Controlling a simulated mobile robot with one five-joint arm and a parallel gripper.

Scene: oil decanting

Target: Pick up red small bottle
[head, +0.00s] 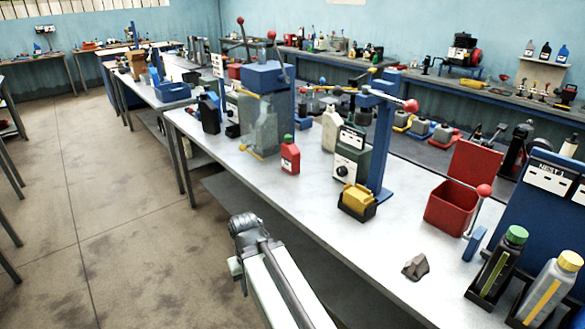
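A small red bottle (290,157) with a dark green cap stands upright on the white workbench (222,148), near its front edge. It is left of a green and white boxed device. My arm reaches up from the bottom of the head view. My gripper (243,224) is at its far end, over the floor in front of the bench. It is below and left of the red bottle and clearly apart from it. Its fingers cannot be made out, and nothing is seen held in it.
Floor at left is clear.

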